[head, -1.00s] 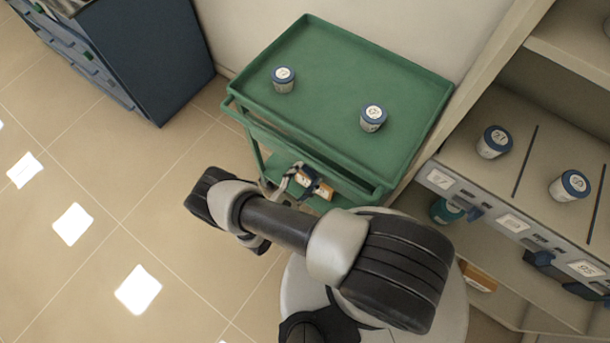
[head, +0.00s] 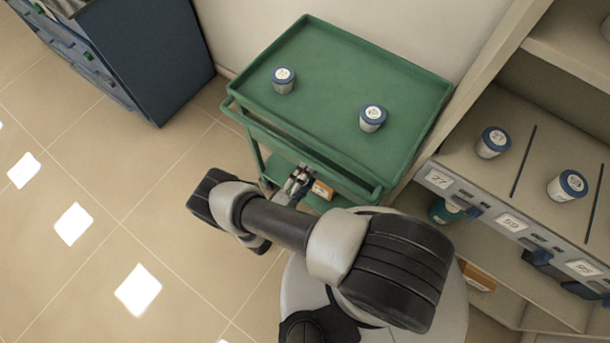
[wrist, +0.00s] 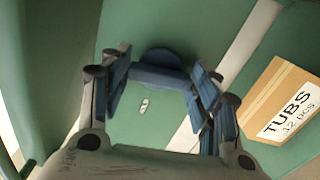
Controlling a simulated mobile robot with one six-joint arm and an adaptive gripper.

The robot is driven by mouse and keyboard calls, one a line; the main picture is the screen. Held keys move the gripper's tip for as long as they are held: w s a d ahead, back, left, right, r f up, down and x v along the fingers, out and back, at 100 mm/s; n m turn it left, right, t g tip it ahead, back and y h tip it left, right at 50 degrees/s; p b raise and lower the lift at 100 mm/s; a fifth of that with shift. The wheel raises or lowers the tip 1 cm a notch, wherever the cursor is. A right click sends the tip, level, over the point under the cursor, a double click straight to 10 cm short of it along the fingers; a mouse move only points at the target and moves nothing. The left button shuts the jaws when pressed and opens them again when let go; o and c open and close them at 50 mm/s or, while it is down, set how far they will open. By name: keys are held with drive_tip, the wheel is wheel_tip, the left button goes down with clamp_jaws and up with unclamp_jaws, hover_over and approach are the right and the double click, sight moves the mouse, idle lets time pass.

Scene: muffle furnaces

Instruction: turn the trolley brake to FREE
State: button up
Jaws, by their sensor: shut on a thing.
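The green trolley (head: 350,75) stands against the wall in the head view. In the wrist view a dark blue brake handle (wrist: 158,76), with a rounded hub, sits in front of a green trolley surface. My gripper (wrist: 161,84) has one finger on each side of the handle and is shut on it. A small pale mark (wrist: 143,106) shows on the green surface below the handle; I cannot read it. In the head view my gripper (head: 298,182) is at the trolley's near side, below its top tray, and the handle is not clear there.
A cardboard box (wrist: 290,100) labelled TUBS 12 PCS lies close to the right of my gripper. Two lidded tubs (head: 283,80) (head: 373,118) stand on the top tray. A shelf unit (head: 470,190) with tubs is on the right. The tiled floor (head: 120,190) at left is clear.

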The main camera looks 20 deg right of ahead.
drive_tip(key=shift+m, duration=0.6)
drive_tip(key=o, duration=1)
drive_tip(key=shift+o, duration=0.2)
drive_tip(key=v, duration=1.2)
